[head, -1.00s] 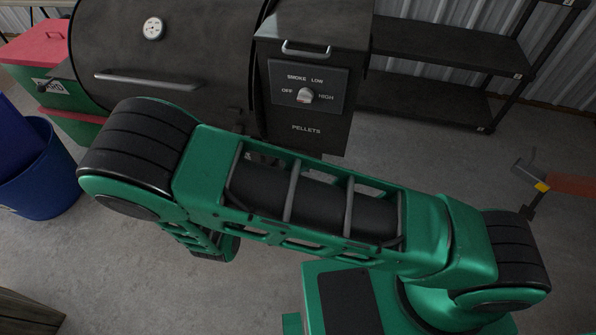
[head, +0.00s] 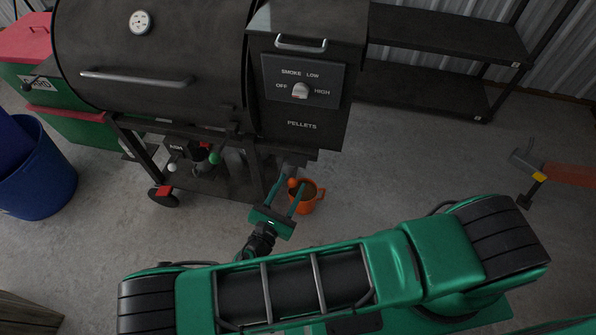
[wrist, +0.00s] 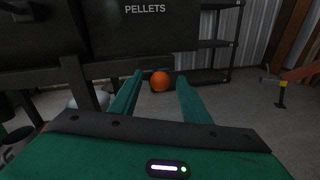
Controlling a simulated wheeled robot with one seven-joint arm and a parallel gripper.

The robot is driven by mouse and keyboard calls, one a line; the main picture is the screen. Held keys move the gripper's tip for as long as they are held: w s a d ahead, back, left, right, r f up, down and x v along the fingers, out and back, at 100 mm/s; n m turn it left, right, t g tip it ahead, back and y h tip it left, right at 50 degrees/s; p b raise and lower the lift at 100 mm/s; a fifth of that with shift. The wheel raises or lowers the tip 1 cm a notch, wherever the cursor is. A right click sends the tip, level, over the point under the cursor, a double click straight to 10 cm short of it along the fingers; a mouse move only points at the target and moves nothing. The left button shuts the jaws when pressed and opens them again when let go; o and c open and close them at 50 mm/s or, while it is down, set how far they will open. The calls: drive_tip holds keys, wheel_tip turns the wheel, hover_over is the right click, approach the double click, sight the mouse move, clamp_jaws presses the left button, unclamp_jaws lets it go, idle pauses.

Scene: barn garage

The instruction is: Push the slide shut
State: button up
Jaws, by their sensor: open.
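An orange round knob (head: 292,183) shows just below the pellet hopper (head: 303,85) of the black grill. A dark piece (head: 291,166) behind it under the hopper looks like the slide, but its edges are hard to make out. My gripper (head: 294,187) is open, reaching in under the hopper's front with a green finger on either side of the knob. In the wrist view the knob (wrist: 160,81) sits between the two fingertips (wrist: 160,77) and hides what is behind it. I cannot tell whether a finger touches it.
An orange cup-like container (head: 310,198) stands on the floor beside the fingertips. The grill legs and lower shelf (head: 222,181) are to the left. A blue bin (head: 40,175) is far left, and a hammer (head: 530,165) is at right. Floor between hopper and hammer is clear.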

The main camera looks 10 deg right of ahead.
sight(295, 179)
drive_tip(key=x, duration=0.6)
